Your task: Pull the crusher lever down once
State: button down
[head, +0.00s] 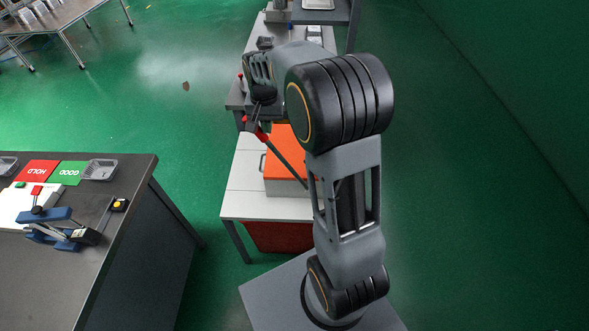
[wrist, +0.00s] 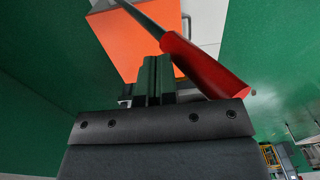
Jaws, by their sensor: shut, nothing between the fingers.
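The crusher is an orange-topped box with a white lower part (head: 283,160) on a white table, and its orange face shows in the wrist view (wrist: 105,40). Its lever is a grey rod (head: 288,160) that slants up to the left and ends in a red handle (head: 261,135). In the wrist view the red handle (wrist: 205,68) slants just right of my gripper's fingertips (wrist: 157,62). The fingers are together with nothing between them. Whether they touch the handle I cannot tell. In the head view my arm hides part of the crusher.
A dark bench (head: 120,240) at the left holds a blue toggle clamp (head: 45,218), red and green cards and small clear trays. More worktables stand behind the crusher. Green floor (head: 190,120) lies open between the benches.

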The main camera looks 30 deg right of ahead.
jog(key=shift+w+a+f, duration=0.3)
jog(key=shift+w+a, duration=0.05)
jog(key=shift+a, duration=0.25)
jog(key=shift+w+a+f, duration=0.3)
jog(key=shift+w+a, duration=0.05)
jog(key=shift+a, duration=0.25)
jog(key=shift+f, duration=0.1)
jog(key=w+a+f+b, duration=0.1)
jog(key=w+a+f, duration=0.2)
jog(key=a+f, duration=0.1)
jog(key=shift+a+f+b, duration=0.15)
jog(key=shift+a+b, duration=0.25)
jog(key=shift+a, duration=0.2)
jog(key=shift+w+a+f+b, duration=1.1)
jog(key=shift+a+f, duration=0.95)
jog(key=shift+f, duration=0.55)
jog(key=s+d+r+p, duration=0.3)
jog(key=s+d+r, duration=0.2)
jog(key=d, duration=0.4)
jog(key=s+d+r+p, duration=0.3)
jog(key=s+d+r, duration=0.2)
jog(key=d+r, duration=0.3)
jog(key=shift+s+d+r+p, duration=0.15)
jog(key=shift+d+p, duration=0.2)
jog(key=shift+d, duration=0.3)
